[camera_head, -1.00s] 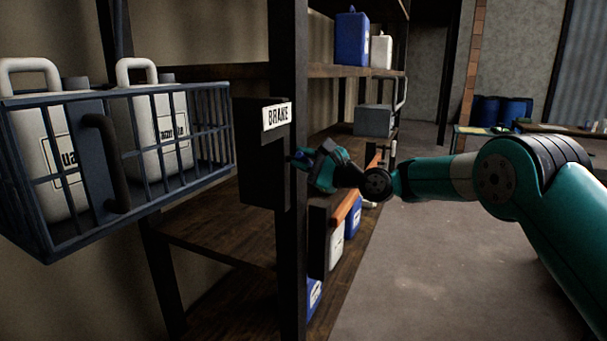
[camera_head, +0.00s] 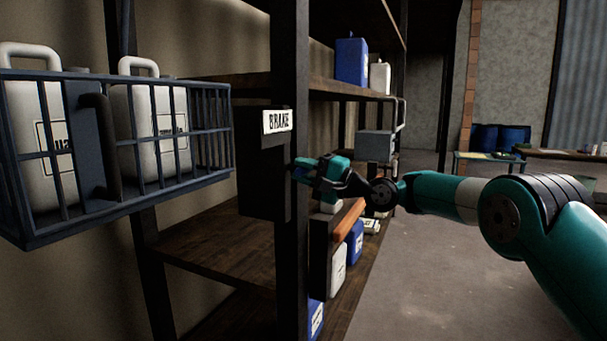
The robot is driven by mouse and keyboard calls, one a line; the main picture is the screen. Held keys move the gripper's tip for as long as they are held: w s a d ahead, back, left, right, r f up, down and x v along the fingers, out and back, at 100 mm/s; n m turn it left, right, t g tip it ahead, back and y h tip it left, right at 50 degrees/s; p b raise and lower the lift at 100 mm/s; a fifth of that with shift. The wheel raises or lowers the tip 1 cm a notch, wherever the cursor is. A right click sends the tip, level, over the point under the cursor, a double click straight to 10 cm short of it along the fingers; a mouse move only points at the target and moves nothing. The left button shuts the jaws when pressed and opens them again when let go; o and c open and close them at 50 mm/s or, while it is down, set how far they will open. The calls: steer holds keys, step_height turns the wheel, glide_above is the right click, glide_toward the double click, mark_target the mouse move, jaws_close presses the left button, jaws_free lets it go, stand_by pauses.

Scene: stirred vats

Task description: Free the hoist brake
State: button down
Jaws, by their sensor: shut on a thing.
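The hoist brake is a dark box (camera_head: 262,170) with a white label reading BRAKE (camera_head: 277,121), fixed at the dark shelf post. My gripper (camera_head: 303,170) is at the right side of the post, level with the middle of the brake box. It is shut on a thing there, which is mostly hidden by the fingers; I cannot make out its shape. The hoist cage (camera_head: 120,205) hangs at the left, with two white jugs (camera_head: 150,130) inside.
Shelves (camera_head: 225,238) run behind the post, holding blue and white containers (camera_head: 351,62) and a grey box (camera_head: 374,146). An orange-topped dark piece (camera_head: 345,222) sticks out below my gripper. Open floor (camera_head: 420,270) lies to the right.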

steer(key=shift+f, duration=0.1)
stand_by(0.3)
steer(key=c, duration=1)
jaws_free()
steer(key=b+v, duration=0.8)
steer(key=v, duration=0.9)
steer(key=shift+d, duration=0.25)
